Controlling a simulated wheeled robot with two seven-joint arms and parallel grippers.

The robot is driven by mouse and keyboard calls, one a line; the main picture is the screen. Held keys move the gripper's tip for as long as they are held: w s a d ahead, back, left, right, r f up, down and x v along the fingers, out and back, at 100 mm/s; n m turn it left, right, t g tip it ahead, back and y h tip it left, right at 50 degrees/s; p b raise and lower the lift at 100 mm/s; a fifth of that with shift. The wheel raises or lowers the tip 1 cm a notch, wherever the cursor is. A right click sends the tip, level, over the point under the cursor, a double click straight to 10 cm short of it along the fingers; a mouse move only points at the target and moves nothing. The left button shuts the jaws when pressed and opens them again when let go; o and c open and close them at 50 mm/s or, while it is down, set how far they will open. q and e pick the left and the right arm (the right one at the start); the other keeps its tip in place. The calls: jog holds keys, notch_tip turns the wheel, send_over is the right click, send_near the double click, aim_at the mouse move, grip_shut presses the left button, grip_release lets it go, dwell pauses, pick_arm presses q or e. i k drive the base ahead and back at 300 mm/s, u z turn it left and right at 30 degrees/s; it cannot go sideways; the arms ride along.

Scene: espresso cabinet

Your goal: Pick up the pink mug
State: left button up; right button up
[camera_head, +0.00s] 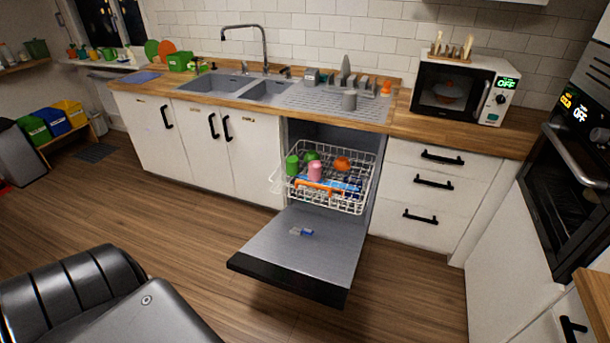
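The pink mug (315,171) stands in the pulled-out white wire rack (352,206) of an open dishwasher, near the rack's middle. A green cup (292,165) is to its left and another green item (312,155) is just behind it. An orange item (342,163) is to its right, and an orange-handled item (313,186) lies in front of it. Neither of my grippers is in view, so I cannot see whether they are open or shut.
The dishwasher door (300,250) is folded down, jutting over the wooden floor, with a small blue-and-white packet (301,231) on it. Counter cabinets flank the opening. An oven (570,170) stands at right. Floor in front is clear. Dark parts of my body show bottom left.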

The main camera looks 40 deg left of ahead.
aim_at(315, 169)
jog(key=u, duration=0.35)
jog(key=i, duration=1)
